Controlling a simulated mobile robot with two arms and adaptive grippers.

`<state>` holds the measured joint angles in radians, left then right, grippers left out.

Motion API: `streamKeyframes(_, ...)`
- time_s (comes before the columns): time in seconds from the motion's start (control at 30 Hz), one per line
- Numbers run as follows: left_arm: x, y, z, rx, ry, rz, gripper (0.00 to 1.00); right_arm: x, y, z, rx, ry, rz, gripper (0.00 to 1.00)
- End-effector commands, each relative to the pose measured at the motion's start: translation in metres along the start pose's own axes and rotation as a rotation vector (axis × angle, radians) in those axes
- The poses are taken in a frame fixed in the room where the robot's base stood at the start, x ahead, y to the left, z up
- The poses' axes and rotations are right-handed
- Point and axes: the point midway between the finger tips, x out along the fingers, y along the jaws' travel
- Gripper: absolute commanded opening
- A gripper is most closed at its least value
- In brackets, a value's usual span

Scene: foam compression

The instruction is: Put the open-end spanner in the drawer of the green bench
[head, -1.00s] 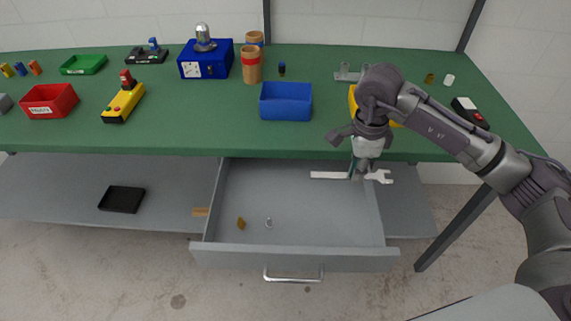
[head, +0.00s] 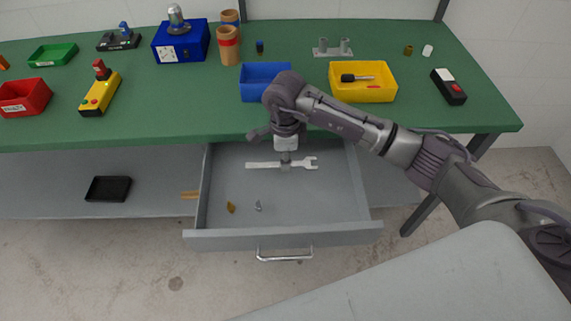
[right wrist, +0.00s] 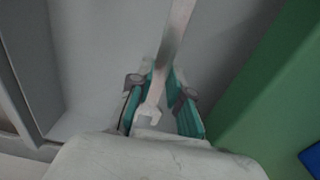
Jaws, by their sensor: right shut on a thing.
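The open-end spanner (head: 303,164) is light metal and lies level across the back part of the open drawer (head: 284,239) of the green bench (head: 175,108). My left gripper is not in view.
The drawer also holds a small brown piece (head: 231,207) and a small grey piece (head: 259,205) near its front. A blue bin (head: 264,91) and a yellow bin (head: 375,93) stand on the bench top behind. A black tray (head: 108,189) lies on the lower shelf.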

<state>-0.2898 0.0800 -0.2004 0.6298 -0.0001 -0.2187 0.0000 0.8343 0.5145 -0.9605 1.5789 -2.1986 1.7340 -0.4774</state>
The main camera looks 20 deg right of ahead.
Motion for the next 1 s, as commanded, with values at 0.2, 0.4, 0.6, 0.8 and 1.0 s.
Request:
streamKeyframes(0.2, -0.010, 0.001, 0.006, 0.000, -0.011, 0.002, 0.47, 0.030, 0.001, 0.000, 0.001, 0.000, 0.004, 0.00)
streamKeyframes(0.4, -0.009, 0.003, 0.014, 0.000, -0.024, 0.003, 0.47, 0.033, 0.000, 0.000, 0.000, -0.001, -0.001, 0.00)
streamKeyframes(0.6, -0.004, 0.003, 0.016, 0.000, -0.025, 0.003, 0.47, 0.039, 0.000, -0.001, 0.000, 0.000, -0.001, 0.00)
streamKeyframes(0.8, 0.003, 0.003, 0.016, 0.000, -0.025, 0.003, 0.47, 0.044, 0.000, -0.001, 0.000, 0.000, 0.000, 0.00)
streamKeyframes(1.0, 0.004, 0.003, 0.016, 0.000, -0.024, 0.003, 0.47, 0.045, 0.000, -0.001, 0.000, 0.000, 0.000, 0.20)
